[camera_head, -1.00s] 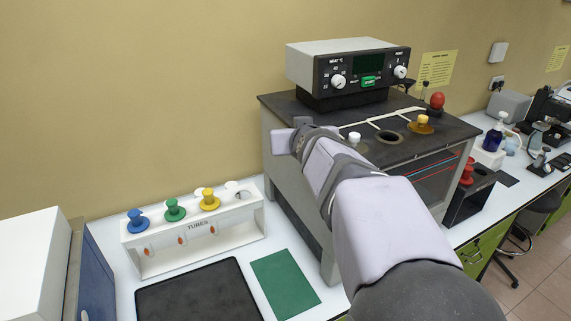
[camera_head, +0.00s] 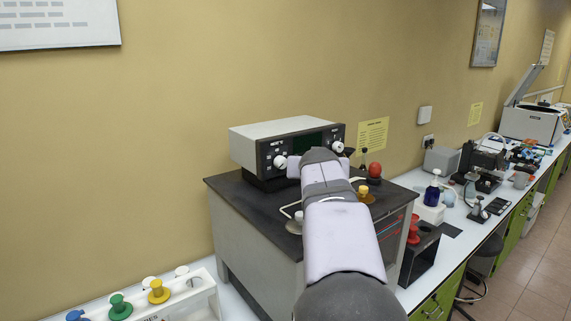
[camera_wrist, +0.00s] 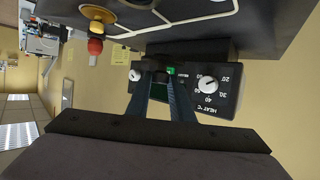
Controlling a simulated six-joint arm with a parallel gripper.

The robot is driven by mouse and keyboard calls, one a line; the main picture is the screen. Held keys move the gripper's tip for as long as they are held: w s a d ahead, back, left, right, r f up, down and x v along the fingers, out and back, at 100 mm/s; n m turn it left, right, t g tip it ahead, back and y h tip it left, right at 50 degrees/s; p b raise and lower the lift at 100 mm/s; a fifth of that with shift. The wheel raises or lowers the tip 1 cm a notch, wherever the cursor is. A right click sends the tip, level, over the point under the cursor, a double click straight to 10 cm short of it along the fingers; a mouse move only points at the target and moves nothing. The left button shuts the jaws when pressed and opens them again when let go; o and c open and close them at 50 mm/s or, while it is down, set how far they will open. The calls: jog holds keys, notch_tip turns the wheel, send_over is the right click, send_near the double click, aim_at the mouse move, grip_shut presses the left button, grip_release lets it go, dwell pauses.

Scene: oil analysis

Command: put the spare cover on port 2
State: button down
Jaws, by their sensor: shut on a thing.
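My gripper (camera_wrist: 158,72) shows in the wrist view, its two dark fingers close together and shut on a small dark piece (camera_wrist: 157,61) at their tips. I cannot tell for sure whether it is the spare cover. In the head view my arm hides the gripper. The heater box's dark top (camera_head: 232,190) has a white cover (camera_head: 295,222) at the front left and an amber cover (camera_head: 365,193) at the right. The amber cover (camera_wrist: 99,13) also shows in the wrist view. Port 2 is not seen in the head view; my arm covers the area between the covers.
The control panel (camera_head: 290,150) stands at the back of the heater box. A red ball (camera_head: 375,170) on a stalk is behind the amber cover.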

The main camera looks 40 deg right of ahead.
jog(key=s+d+f, duration=0.3)
jog(key=s, duration=0.1)
jog(key=shift+d+f+m+h+b, duration=0.2)
jog(key=shift+f+m+h+b, duration=0.1)
jog(key=shift+b, duration=0.1)
jog(key=shift+f, duration=0.2)
notch_tip(320, 180, down, 4)
jog(key=b, duration=0.2)
jog(key=shift+r+b, duration=0.2)
jog(key=shift+b, duration=0.15)
jog(key=shift+f+b, duration=0.45)
jog(key=shift+b, duration=0.1)
dwell(0.6)
